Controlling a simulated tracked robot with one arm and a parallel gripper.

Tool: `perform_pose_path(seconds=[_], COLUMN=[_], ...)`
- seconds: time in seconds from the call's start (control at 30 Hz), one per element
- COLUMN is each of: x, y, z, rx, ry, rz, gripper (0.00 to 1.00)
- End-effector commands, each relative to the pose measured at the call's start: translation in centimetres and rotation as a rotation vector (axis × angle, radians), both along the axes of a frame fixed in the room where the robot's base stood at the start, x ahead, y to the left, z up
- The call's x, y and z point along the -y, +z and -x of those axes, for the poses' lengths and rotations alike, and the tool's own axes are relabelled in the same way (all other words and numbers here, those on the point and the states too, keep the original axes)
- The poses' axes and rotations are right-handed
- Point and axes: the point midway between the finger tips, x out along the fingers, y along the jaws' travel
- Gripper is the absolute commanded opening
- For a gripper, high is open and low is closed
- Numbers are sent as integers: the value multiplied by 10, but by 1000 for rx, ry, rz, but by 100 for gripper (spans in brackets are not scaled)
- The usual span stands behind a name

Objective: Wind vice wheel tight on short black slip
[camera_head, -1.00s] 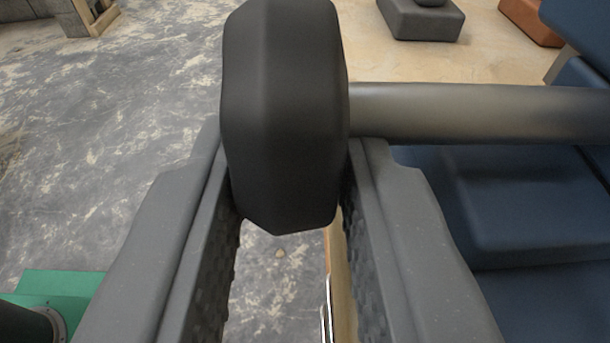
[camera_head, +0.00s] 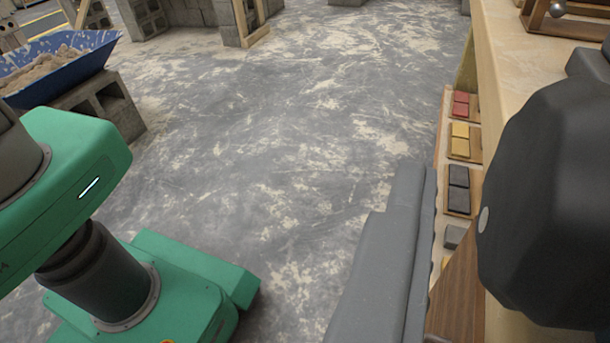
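The dark vice wheel (camera_head: 550,200) fills the right edge of the view, beside the wooden bench, and is partly cut off. A pale round spot shows on its left face. My gripper shows only its left grey finger (camera_head: 390,265), left of the wheel and apart from it in the picture. The other finger is out of view or hidden by the wheel. No finger closes against the visible one, so the gripper is open. The vice jaws are out of view. Dark slips (camera_head: 459,188) lie on a low shelf under the bench; I cannot tell which is the short black one.
Red slips (camera_head: 461,104) and yellow slips (camera_head: 460,139) also lie on that shelf. The wooden bench top (camera_head: 500,60) runs along the right. A blue tub (camera_head: 62,66) of mortar stands on concrete blocks at far left. The middle floor is open.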

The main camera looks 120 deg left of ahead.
Motion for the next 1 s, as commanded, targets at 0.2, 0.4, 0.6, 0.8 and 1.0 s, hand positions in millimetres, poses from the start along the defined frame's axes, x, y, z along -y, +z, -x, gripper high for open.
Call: perform_pose_path(seconds=[0.2,0.4,0.6,0.8,1.0], x=[0,7,17,29,38], y=[0,2,4,5,9], z=[0,-1,-1,0,-1], rx=[0,0,0,-2,1], ry=[-1,-2,-1,-3,-2], rz=[0,2,3,1,5], gripper=[43,43,43,43,43])
